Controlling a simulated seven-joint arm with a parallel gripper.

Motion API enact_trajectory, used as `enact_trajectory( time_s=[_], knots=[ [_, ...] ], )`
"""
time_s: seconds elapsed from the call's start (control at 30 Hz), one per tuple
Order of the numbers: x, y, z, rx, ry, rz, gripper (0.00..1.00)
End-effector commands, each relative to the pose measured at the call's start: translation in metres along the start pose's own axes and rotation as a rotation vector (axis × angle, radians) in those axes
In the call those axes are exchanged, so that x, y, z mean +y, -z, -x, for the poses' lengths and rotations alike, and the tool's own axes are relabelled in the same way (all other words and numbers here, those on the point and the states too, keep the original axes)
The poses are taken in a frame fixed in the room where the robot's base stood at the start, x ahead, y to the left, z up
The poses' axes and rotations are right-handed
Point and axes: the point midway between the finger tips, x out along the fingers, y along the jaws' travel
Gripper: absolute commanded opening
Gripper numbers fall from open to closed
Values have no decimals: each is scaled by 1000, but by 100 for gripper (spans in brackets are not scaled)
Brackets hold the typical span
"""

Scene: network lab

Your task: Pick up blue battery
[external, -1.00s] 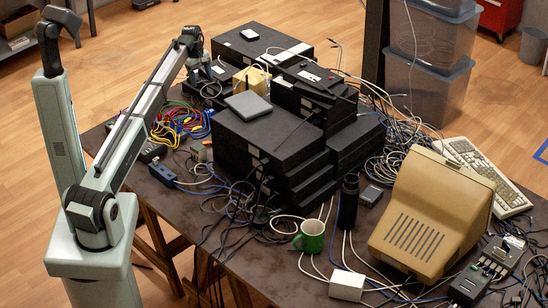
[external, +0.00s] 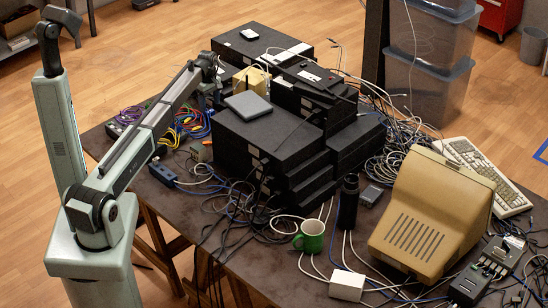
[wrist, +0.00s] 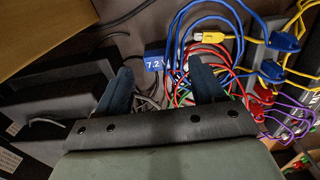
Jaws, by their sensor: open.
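The blue battery (wrist: 154,59), marked "7.2 V" in white, shows in the upper middle of the wrist view. My gripper (wrist: 160,72) is open and empty, with one dark finger on each side of the battery's position in the picture. The battery appears just beyond the fingertips, nearer the left one; I cannot tell how much depth separates them. In the external view my gripper (external: 213,94) is low at the far side of the table, beside the black equipment. I cannot make out the battery there.
Blue, red and yellow cables (wrist: 215,30) crowd the right finger, with purple cables farther right. Black boxes (wrist: 60,90) stand close on the left in the wrist view. In the external view a stack of black boxes (external: 265,140) stands right of my arm.

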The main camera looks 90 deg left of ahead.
Motion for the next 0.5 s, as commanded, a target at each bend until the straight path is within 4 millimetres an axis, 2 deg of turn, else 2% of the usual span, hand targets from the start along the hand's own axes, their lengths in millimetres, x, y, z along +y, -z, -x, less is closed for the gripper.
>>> enact_trajectory(
  time_s=[0.17,0.5],
  knots=[
    [1,1,-8,0,-1,0,68],
    [4,6,-48,0,0,-1,68]
  ],
)
